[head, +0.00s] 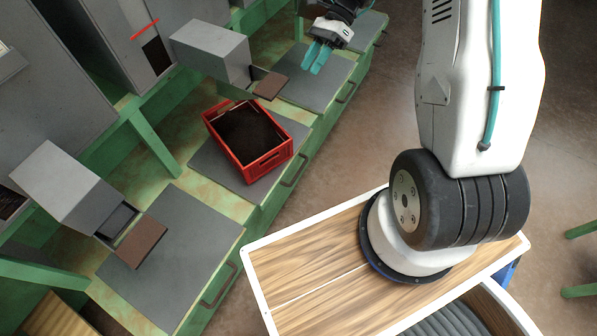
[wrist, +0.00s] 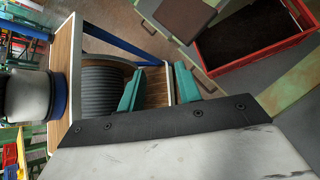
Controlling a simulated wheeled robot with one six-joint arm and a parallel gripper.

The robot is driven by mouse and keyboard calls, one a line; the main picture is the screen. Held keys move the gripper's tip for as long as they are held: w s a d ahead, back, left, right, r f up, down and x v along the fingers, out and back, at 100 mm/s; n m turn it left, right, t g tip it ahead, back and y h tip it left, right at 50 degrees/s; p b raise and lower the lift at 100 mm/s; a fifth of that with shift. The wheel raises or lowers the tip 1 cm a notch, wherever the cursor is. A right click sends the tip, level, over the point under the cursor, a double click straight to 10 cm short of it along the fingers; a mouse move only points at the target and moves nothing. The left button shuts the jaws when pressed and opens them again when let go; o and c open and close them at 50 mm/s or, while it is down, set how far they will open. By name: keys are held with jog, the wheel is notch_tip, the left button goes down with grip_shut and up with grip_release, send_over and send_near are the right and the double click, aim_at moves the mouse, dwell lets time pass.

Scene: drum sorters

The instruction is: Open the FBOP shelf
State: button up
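Several grey shelves with dark handles sit in a row in the green frame: a near one (head: 165,265), one under the red crate (head: 207,163), one below my gripper (head: 308,88), and one at the far end (head: 368,30). No FBOP label is readable, so I cannot tell which shelf it is. My gripper (head: 314,62) is at the top of the head view, over the shelf beyond the crate. In the wrist view my gripper's teal fingers (wrist: 158,82) are apart, with nothing between them. A shelf handle (head: 346,92) shows on that shelf's front edge.
A red crate (head: 268,160) with dark contents stands on its shelf; it also shows in the wrist view (wrist: 258,62). Grey chutes (head: 212,52) with brown flaps (head: 270,85) overhang the shelves. The floor (head: 375,130) in front is clear.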

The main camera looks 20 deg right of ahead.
notch_tip(320, 180, down, 14)
jog(key=w+d+m+t+y, duration=0.1)
jog(key=w+d+m+y, duration=0.15)
jog(key=m, duration=0.35)
jog(key=m+t+y, duration=0.4)
jog(key=m+t, duration=0.1)
jog(key=m, duration=0.9)
send_near(299, 171)
jog(key=a+f, duration=0.2)
jog(key=a, duration=0.1)
jog(key=x, duration=0.7)
jog(key=shift+w+r, duration=0.15)
jog(key=shift+r, duration=0.2)
grip_shut()
